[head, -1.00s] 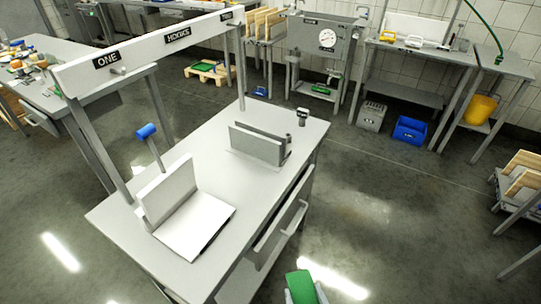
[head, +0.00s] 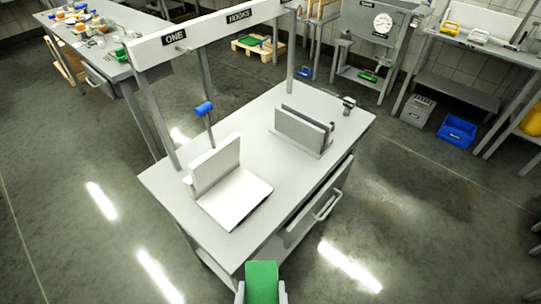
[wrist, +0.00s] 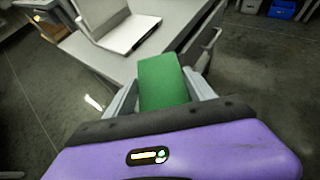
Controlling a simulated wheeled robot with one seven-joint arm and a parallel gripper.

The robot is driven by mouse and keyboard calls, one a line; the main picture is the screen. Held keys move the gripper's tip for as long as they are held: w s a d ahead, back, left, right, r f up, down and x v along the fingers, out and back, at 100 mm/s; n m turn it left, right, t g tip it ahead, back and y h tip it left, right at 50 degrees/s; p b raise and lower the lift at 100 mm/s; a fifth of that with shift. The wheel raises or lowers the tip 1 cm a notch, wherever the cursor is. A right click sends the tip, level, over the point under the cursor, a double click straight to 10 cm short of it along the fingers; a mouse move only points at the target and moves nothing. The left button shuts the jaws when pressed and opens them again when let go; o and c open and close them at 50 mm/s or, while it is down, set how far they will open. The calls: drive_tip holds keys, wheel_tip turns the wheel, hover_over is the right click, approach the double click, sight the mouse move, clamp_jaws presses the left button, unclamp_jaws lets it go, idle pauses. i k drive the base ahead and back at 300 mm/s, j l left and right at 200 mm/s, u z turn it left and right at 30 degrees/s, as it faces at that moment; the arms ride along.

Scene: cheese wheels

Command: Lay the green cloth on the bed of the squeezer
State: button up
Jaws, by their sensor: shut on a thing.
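The green cloth (head: 262,282) is a folded, flat-looking green piece between the fingers of my gripper (head: 262,291), at the bottom of the head view. My gripper is shut on it; the cloth also shows in the wrist view (wrist: 163,82). On the bench ahead is a white L-shaped device (head: 236,197) with a flat, bare bed and an upright back plate. A blue-handled lever (head: 204,109) rises behind it. This looks like the squeezer, but no label confirms it. The cloth is held in front of the bench's near edge, apart from the bed.
The grey bench (head: 300,100) also carries two upright parallel plates (head: 300,130) and a small clamp-like part (head: 348,103). A post frame with a labelled white beam (head: 210,32) spans its back edge. A drawer handle (head: 328,205) juts from the front. The floor (head: 420,230) at right is clear.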

sight(238, 197)
drive_tip(key=i+j, duration=0.1)
drive_tip(key=i, duration=0.8)
